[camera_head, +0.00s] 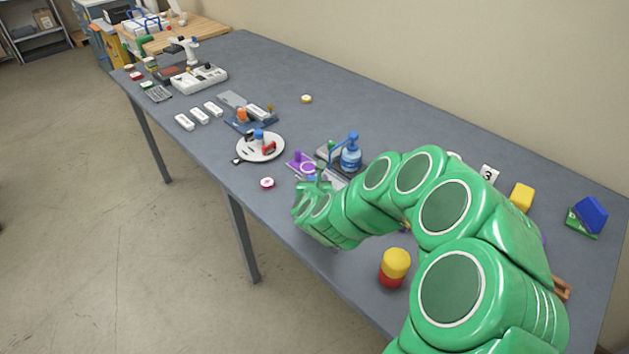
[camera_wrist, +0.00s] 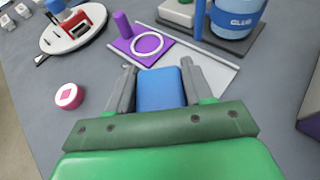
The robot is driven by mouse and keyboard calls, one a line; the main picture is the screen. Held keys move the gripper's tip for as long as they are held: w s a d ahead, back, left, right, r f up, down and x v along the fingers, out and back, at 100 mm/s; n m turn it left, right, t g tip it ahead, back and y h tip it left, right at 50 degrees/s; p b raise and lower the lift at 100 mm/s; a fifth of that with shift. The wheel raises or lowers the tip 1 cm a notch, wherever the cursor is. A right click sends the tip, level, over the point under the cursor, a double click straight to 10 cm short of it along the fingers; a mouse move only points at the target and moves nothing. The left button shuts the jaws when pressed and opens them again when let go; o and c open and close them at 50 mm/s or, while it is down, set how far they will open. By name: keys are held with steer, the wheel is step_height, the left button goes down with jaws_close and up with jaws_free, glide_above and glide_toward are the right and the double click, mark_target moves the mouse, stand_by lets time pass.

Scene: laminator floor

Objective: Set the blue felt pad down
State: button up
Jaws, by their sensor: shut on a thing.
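The blue felt pad (camera_wrist: 161,90) shows in the wrist view as a blue block between the two grey fingers of my gripper (camera_wrist: 160,82), which is shut on it. A silvery flat plate (camera_wrist: 200,72) lies just beyond and partly under the pad in that view. I cannot tell whether the pad touches the plate or the table. In the head view my gripper (camera_head: 318,182) is over the middle of the table, near the purple fixture, and my green arm hides much of that area.
A purple plate with a white ring (camera_wrist: 146,46) lies just beyond the pad. A blue jar (camera_wrist: 236,16) stands behind it to the right. A pink-and-white round piece (camera_wrist: 69,96) lies to the left, near the round white tray (camera_head: 273,148). A yellow-and-red cylinder (camera_head: 394,267) stands near the front edge.

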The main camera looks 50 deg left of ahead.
steer(key=shift+f, duration=0.15)
steer(key=o, duration=1)
steer(key=shift+o, duration=0.2)
steer(key=shift+r, duration=0.2)
steer(key=shift+v, duration=5.95)
